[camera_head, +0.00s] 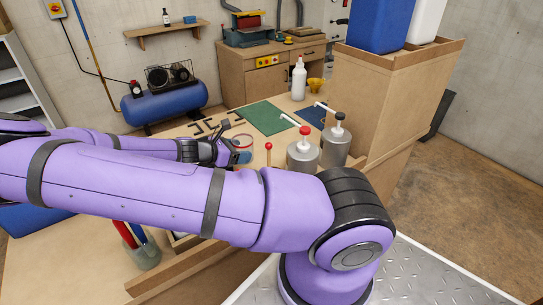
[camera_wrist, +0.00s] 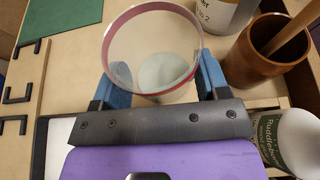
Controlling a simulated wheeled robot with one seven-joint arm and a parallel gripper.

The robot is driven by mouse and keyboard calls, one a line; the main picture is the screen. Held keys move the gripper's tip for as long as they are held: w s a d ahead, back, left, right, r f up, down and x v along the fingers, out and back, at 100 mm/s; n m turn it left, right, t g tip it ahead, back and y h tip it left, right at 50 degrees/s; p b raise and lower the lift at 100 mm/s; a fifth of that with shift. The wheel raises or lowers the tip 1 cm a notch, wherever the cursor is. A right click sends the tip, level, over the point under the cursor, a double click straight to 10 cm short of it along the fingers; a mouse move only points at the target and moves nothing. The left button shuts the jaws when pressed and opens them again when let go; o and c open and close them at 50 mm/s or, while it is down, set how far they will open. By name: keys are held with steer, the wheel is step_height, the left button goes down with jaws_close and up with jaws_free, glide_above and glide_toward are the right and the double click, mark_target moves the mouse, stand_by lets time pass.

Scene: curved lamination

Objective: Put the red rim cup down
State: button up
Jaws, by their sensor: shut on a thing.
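The red rim cup (camera_wrist: 152,52) is a round, wide-mouthed cup with a red band at its rim and a pale patch at its bottom. In the wrist view it sits between the blue fingers of my gripper (camera_wrist: 157,86), which is shut on it. In the head view my gripper (camera_head: 230,152) is over the bench beyond my purple arm, and the cup's red rim (camera_head: 243,136) shows just past the fingers. The cup looks roughly upright. Its base is hidden, so I cannot tell whether it touches the bench.
A brown cup (camera_wrist: 262,60) with a wooden stick and a white labelled bottle (camera_wrist: 292,140) stand close on the right. A grey pump can (camera_head: 303,157) with a red top stands nearby. A green mat (camera_head: 262,118) lies behind; black clamps (camera_head: 208,126) lie left.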

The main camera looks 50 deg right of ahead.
steer(key=r+x, duration=0.1)
steer(key=x, duration=0.4)
steer(key=r+x, duration=0.1)
steer(key=x, duration=0.3)
steer(key=d+r+x, duration=0.1)
steer(key=x, duration=0.4)
steer(key=shift+s+d+f, duration=0.15)
steer(key=shift+d, duration=0.2)
steer(key=shift+f, duration=2.2)
steer(key=shift+f, duration=0.1)
steer(key=o, duration=0.9)
steer(key=v, duration=1.2)
steer(key=shift+s, duration=0.1)
